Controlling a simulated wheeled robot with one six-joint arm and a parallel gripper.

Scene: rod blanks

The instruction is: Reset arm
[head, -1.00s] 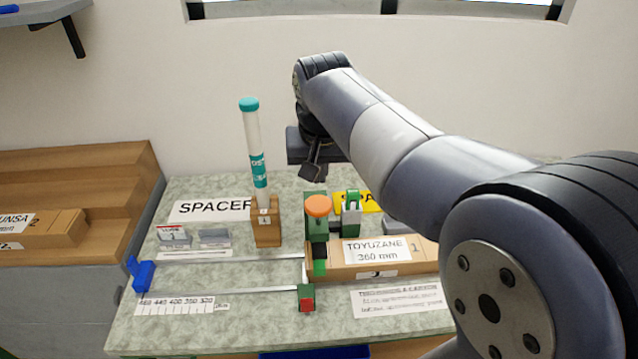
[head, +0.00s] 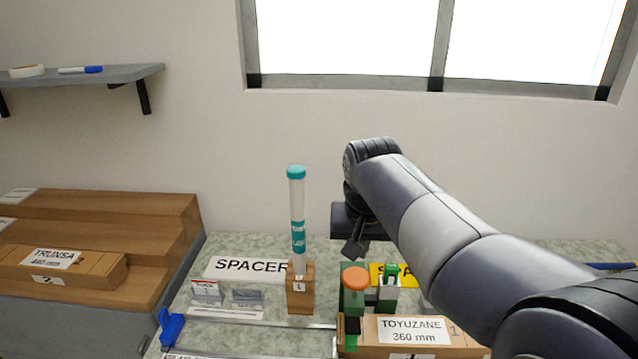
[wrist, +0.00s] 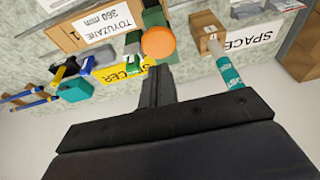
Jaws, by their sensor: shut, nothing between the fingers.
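My gripper (head: 355,250) hangs at the end of my arm above the back of the bench, just behind the green clamp with the orange knob (head: 355,279). It is shut and empty. In the wrist view its dark finger (wrist: 158,88) points towards the bench, near the orange knob (wrist: 158,42). The fingertips are small and dark in the head view. My arm reaches in from the lower right and covers part of the bench.
A white tube with teal cap (head: 297,215) stands upright in a wooden block (head: 300,290), left of my gripper. A TOYUZANE box (head: 415,330) lies in front. A TRUNSA box (head: 62,265) rests on wooden steps at left. The wall shelf (head: 120,78) is upper left.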

